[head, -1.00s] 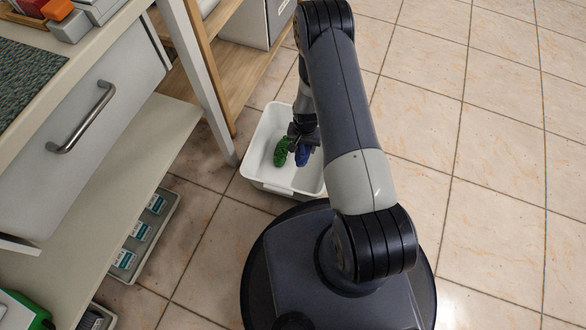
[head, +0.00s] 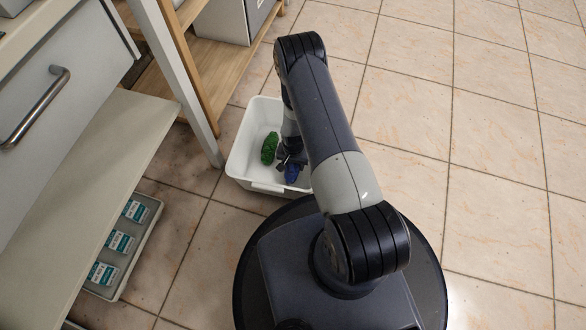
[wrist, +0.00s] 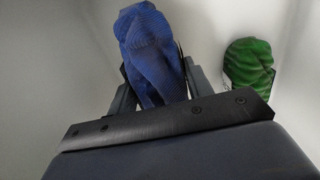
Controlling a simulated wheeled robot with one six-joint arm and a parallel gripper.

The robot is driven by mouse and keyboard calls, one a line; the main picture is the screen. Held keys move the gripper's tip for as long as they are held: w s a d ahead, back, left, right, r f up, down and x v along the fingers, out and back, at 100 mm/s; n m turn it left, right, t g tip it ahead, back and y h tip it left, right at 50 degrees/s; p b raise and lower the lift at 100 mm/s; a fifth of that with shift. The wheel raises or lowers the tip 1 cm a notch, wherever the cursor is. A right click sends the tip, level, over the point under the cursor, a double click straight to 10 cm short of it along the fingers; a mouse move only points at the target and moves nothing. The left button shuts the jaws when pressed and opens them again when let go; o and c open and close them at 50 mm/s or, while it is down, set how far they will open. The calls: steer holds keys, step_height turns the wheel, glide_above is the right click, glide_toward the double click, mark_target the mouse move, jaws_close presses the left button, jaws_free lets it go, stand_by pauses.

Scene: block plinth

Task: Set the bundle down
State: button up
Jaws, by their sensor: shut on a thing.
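A blue knit bundle (head: 292,173) is between the fingers of my gripper (head: 289,163), which is shut on it, low inside a white bin (head: 240,166) on the floor. In the wrist view the blue bundle (wrist: 152,52) rises from between the two dark fingers (wrist: 155,85). A green bundle (head: 269,148) lies in the bin to the left of my gripper. It shows at the right in the wrist view (wrist: 249,65), apart from the fingers. Whether the blue bundle touches the bin floor I cannot tell.
A desk leg (head: 180,85) and a wooden shelf (head: 222,62) stand close to the bin's left and back. A grey tray with several small boxes (head: 119,243) lies under the desk's lower shelf (head: 110,150). The tiled floor (head: 480,130) at right is clear.

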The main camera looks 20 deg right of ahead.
steer(key=shift+f+b, duration=0.45)
steer(key=shift+f, duration=1.05)
steer(key=shift+f, duration=0.1)
steer(key=shift+f+b, duration=0.15)
steer(key=shift+b, duration=0.15)
steer(key=o, duration=1.1)
steer(key=shift+r, duration=0.2)
step_height(320, 180, up, 12)
steer(key=p, duration=0.5)
steer(key=shift+p, duration=0.35)
steer(key=shift+f+b, duration=1.9)
steer(key=shift+f, duration=2.5)
